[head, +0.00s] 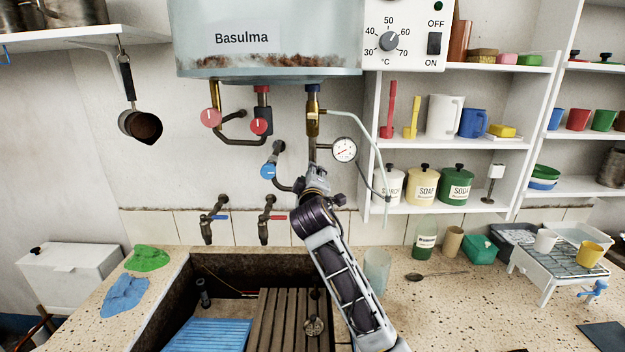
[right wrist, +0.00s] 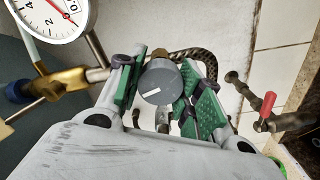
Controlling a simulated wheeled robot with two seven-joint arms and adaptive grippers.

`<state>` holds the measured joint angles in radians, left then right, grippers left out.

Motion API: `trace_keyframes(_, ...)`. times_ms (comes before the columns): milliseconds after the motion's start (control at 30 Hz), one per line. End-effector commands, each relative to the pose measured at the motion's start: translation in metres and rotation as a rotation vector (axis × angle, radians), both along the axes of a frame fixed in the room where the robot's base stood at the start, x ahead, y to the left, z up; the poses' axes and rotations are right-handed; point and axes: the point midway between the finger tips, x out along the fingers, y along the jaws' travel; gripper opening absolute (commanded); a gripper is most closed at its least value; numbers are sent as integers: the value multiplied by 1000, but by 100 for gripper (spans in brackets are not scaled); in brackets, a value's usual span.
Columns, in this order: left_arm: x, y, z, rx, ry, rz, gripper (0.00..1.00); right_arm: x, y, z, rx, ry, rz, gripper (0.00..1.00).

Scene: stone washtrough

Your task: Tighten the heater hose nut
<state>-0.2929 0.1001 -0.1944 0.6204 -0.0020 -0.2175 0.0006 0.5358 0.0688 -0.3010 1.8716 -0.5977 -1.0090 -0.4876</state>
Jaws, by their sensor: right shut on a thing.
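The heater (head: 270,22), labelled Basulma, hangs on the wall with pipes and valves beneath it. My right gripper (head: 313,180) is raised to the pipework below its brass fitting (head: 313,120). In the right wrist view the green-padded fingers (right wrist: 163,98) are shut on a round grey part (right wrist: 160,82) with a white line across its face, which I take to be the hose nut. A dark braided hose (right wrist: 207,57) curves behind it. In the head view my gripper hides the nut. My left gripper is in neither view.
A pressure gauge (head: 344,149) and a pale thin tube sit close right of my gripper. A blue-handled valve (head: 268,171) is close left. Two wall taps (head: 265,220) stand over the stone trough (head: 220,270). Shelves (head: 455,142) with jars are to the right.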

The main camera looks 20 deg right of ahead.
Motion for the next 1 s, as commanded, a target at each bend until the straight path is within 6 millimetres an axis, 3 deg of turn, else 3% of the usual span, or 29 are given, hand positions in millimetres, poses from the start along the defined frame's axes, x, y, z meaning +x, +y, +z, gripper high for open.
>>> trace_keyframes(400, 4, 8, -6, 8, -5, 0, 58, -1, 1, 4, 233, -74, 4, 12)
trace_keyframes(933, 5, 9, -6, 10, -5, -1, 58, -1, 0, 6, 261, -88, 4, 12)
trace_keyframes(967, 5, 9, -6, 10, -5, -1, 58, -1, 0, 6, 261, -88, 4, 38)
trace_keyframes(1000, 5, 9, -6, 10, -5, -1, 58, -1, 0, 7, 261, -88, 4, 43)
